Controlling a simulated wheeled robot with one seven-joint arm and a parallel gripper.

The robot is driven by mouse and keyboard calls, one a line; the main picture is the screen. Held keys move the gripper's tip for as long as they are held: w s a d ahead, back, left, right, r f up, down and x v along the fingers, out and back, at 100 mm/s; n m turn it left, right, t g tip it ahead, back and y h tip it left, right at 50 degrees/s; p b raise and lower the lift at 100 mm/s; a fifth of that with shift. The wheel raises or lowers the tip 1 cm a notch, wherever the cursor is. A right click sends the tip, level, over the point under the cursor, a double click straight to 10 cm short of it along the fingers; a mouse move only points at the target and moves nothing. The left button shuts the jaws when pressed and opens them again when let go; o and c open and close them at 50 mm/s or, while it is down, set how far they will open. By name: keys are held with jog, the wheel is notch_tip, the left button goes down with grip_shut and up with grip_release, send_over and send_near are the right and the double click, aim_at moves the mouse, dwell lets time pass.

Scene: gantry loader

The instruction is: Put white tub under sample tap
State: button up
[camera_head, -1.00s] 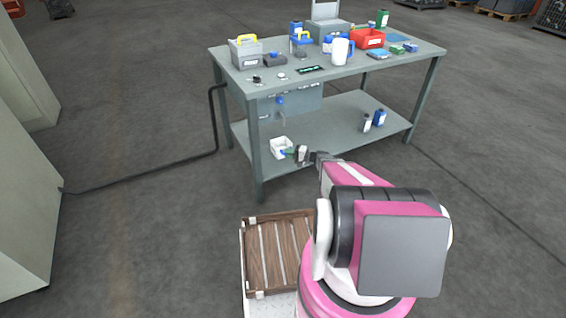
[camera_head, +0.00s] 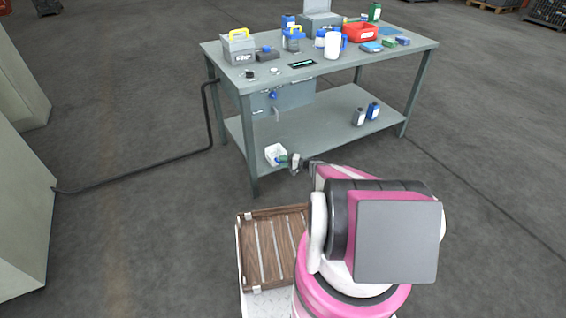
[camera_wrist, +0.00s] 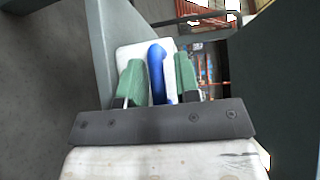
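The white tub (camera_head: 276,153) is at the front left of the workbench's lower shelf, near the front left leg. I cannot tell whether it rests on the shelf or hangs just above it. My gripper (camera_head: 285,160) reaches in from the right and is shut on the tub's blue grip. In the wrist view the green fingers (camera_wrist: 160,80) stand either side of the blue grip, and the white tub (camera_wrist: 130,54) shows behind them. The sample tap (camera_head: 273,95), with a blue handle, is on a grey panel under the tabletop, above and behind the tub. Its outlet points down.
The workbench (camera_head: 330,62) carries toolboxes, a red bin (camera_head: 360,33) and a white jug (camera_head: 333,46) on top. Two small bottles (camera_head: 366,113) stand farther right on the shelf. A black hose runs along the left side. The shelf's middle is clear.

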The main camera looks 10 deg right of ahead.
jog(key=shift+o, duration=0.3)
jog(key=shift+d, duration=0.1)
jog(key=f+v, duration=0.1)
jog(key=v, duration=1.1)
jog(key=s+a+r+n+g+h, duration=0.2)
jog(key=s+a+r+g+h, duration=0.15)
jog(key=s+a+r, duration=0.35)
jog(key=s+a+r+n+g+h, duration=0.2)
jog(key=s+a+r+g, duration=0.25)
jog(key=r, duration=0.55)
jog(key=s+a+r+n+h, duration=0.1)
jog(key=s+r+h, duration=0.9)
jog(key=r, duration=0.5)
jog(key=shift+s+r+n+t, duration=0.15)
jog(key=shift+s+n+t, duration=0.2)
jog(key=shift+s, duration=0.75)
jog(key=shift+a, duration=0.1)
